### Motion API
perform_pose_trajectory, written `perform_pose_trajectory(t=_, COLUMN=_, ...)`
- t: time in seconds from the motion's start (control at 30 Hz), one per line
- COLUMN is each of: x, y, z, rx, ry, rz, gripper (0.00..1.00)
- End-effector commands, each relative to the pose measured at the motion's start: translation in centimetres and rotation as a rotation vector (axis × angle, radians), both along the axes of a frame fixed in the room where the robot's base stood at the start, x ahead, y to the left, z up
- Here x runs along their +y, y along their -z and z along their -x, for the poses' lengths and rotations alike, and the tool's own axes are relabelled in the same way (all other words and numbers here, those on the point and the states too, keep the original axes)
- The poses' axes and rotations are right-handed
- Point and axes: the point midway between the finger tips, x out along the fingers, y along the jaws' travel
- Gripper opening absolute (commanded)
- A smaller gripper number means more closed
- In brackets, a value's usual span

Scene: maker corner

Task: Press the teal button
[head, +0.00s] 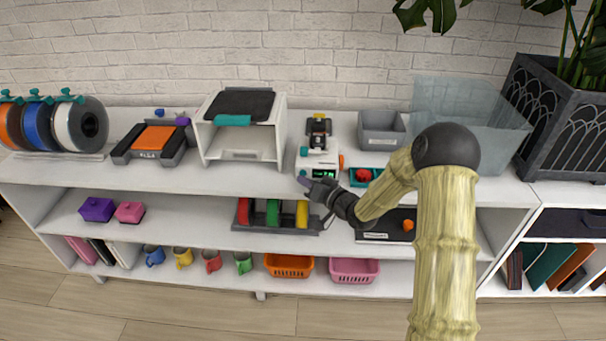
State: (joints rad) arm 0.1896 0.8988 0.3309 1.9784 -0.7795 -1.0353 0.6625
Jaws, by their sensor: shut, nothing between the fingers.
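A small white machine (318,158) stands on the top shelf at the middle. It has a lit green display on its front, an orange knob on its right side and a dark part with yellow on top. A small teal spot, which looks like the teal button (304,150), shows at its upper left. My gripper (304,181) is shut and empty, in front of the machine's lower left, with its tips below the teal spot. I cannot tell whether the tips touch the machine. My gripper and arm hide part of its lower front.
A white open-fronted box (243,128) with a teal handle stands left of the machine. A teal tray (352,178) with a red item is close on the right, near my wrist. A grey bin (381,131) and a clear tub (470,112) stand behind my arm.

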Motion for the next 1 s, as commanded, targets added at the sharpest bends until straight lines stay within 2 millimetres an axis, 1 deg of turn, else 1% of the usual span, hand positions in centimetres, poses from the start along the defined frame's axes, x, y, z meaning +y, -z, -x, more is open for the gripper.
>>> perform_pose_trajectory(t=0.03, x=-0.02, y=-0.4, z=-0.36, rx=-0.014, ry=0.003, rz=-0.001, gripper=0.0)
perform_pose_trajectory(t=1.0, x=-0.24, y=-0.49, z=-1.36, rx=-0.019, ry=0.008, rz=0.0, gripper=0.0)
